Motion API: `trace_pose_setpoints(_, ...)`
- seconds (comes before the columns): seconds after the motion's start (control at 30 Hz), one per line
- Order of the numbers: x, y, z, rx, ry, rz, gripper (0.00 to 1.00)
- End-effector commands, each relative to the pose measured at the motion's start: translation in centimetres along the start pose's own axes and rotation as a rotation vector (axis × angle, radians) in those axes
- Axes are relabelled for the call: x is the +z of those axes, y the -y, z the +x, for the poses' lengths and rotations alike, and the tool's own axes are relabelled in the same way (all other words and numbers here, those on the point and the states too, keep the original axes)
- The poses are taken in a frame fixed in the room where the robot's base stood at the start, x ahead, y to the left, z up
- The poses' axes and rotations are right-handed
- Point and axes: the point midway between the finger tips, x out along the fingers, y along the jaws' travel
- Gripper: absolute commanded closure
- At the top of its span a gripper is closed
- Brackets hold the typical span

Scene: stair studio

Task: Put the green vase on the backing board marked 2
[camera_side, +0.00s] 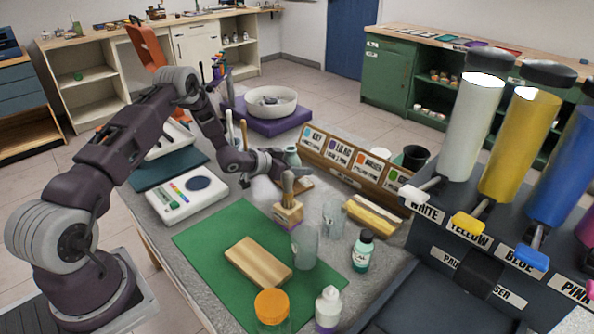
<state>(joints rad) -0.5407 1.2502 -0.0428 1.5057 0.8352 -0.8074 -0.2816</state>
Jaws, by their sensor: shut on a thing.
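My gripper (279,168) is at the middle of the bench, in front of the long wooden card rack. It is shut on a small grey-green vase (292,155), whose top shows beyond the fingers. A pale wooden piece (302,184) lies just below and to the right of the gripper; whether the vase touches it I cannot tell. A wooden board (258,262) lies on the green mat, and another pale board (372,216) lies at the rack's right end. I can read no number 2 on any of these boards.
A wooden block holding a brush (288,210) stands close in front of the gripper. Clear cups (305,245), a green-labelled bottle (361,251) and an orange-lidded jar (272,308) stand nearer. The rack (345,165) borders the back. The green mat (205,245) has free room at left.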

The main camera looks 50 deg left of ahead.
Motion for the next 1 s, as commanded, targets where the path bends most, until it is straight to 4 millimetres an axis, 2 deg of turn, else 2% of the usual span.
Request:
trace_pose_setpoints(0.1,1.1,0.0,0.6,0.0,-0.003,0.001,0.92)
trace_pose_setpoints(0.4,1.2,0.0,0.6,0.0,-0.003,0.0,0.92)
trace_pose_setpoints(0.43,1.3,0.0,0.6,0.0,-0.002,0.0,0.43)
trace_pose_setpoints(0.53,1.3,0.0,0.6,0.0,-0.002,0.0,0.23)
trace_pose_setpoints(0.87,1.1,0.0,0.6,0.0,-0.002,0.001,0.23)
trace_pose_setpoints(1.0,1.1,0.1,-1.1,-0.001,0.0,-0.001,0.23)
